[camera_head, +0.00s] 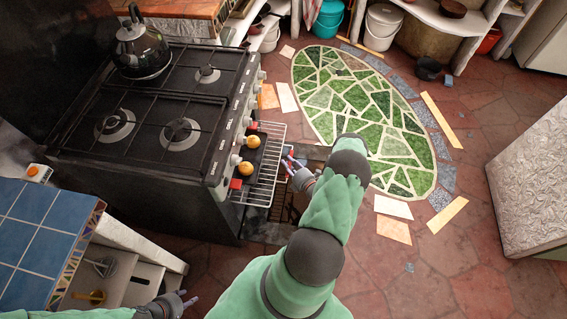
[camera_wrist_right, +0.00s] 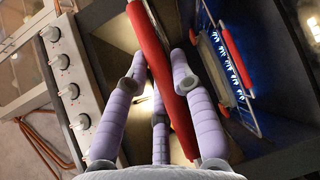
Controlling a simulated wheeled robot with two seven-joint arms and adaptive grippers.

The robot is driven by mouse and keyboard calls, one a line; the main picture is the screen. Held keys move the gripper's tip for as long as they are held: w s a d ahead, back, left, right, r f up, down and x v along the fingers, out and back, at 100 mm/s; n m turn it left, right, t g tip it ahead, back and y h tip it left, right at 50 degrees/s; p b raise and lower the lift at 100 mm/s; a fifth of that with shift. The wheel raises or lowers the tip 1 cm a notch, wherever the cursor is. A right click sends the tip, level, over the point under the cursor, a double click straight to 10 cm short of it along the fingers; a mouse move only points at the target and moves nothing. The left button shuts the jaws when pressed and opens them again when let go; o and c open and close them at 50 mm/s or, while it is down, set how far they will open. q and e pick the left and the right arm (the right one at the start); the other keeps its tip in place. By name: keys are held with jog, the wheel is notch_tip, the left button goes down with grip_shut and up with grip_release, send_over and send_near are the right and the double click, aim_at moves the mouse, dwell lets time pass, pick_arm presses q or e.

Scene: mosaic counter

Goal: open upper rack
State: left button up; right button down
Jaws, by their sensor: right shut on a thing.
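The black stove (camera_head: 170,125) stands at the left with its oven front facing right. A light wire rack (camera_head: 267,160), the upper one, sticks out of the oven front. A second, lower rack shows partly below it. My right gripper (camera_head: 293,168) is at the outer edge of the upper rack. In the right wrist view its purple fingers (camera_wrist_right: 165,95) are closed around a long red bar (camera_wrist_right: 152,50), which seems to be the rack's front edge. My left gripper (camera_head: 186,299) is low at the left, away from the stove, its fingers too small to judge.
A kettle (camera_head: 140,47) stands on the hob. A blue-tiled counter (camera_head: 38,235) is at the lower left. A pale counter (camera_head: 530,185) stands at the right. The green mosaic floor (camera_head: 360,105) beyond the rack is open.

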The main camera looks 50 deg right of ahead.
jog(key=shift+f, duration=0.1)
jog(key=c, duration=1)
grip_release()
jog(key=shift+s, duration=0.15)
jog(key=v, duration=1.2)
jog(key=shift+a, duration=0.1)
